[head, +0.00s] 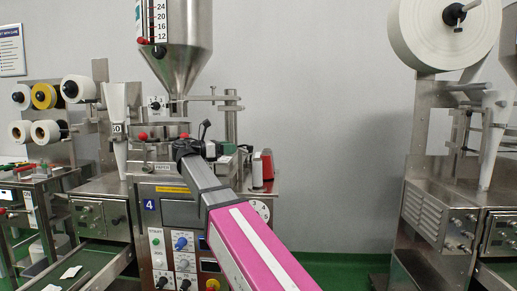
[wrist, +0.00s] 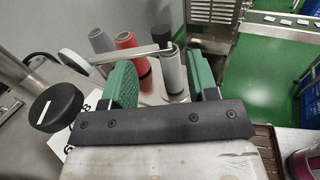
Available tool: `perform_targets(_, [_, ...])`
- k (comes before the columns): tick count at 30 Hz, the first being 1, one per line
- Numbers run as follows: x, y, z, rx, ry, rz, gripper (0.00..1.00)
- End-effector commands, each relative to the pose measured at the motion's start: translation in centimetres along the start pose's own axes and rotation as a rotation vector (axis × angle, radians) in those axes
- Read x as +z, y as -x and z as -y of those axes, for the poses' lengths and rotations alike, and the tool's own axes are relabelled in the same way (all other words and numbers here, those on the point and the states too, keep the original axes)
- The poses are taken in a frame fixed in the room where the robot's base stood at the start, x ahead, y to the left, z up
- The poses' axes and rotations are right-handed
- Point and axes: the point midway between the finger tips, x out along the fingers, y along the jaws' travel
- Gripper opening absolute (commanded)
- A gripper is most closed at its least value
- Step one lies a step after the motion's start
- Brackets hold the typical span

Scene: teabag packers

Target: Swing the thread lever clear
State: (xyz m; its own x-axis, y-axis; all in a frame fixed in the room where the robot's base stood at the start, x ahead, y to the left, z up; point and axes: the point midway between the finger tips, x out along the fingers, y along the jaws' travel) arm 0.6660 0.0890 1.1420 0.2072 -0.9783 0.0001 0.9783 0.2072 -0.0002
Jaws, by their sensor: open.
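A flat metal bar, which looks like the thread lever (wrist: 132,54), runs across the wrist view just beyond my gripper (wrist: 160,78). Its left end passes by the tip of my left green finger pad and its right end is near a grey spool. My gripper is open, with the green pads apart and nothing clearly held between them. Whether the bar touches a pad I cannot tell. In the head view my gripper (head: 193,147) is at the top of the number 4 machine, and the lever cannot be made out there.
Beyond the pads stand a red spool (wrist: 126,41), a grey cone (wrist: 102,41) and a grey cylinder (wrist: 173,72). A black knob (wrist: 55,107) is close at left. A steel hopper (head: 176,55) rises behind my gripper. Green floor (wrist: 265,75) is open at right.

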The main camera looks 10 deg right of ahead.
Motion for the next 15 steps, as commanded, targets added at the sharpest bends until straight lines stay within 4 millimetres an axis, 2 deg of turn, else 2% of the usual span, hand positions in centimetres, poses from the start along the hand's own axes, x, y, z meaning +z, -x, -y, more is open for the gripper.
perform_targets(5, [0.0, -1.4, -0.1, 0.000, 0.000, 0.000, 0.54])
perform_targets(15, [0.0, -7.2, -0.1, 0.000, 0.000, 0.000, 0.54])
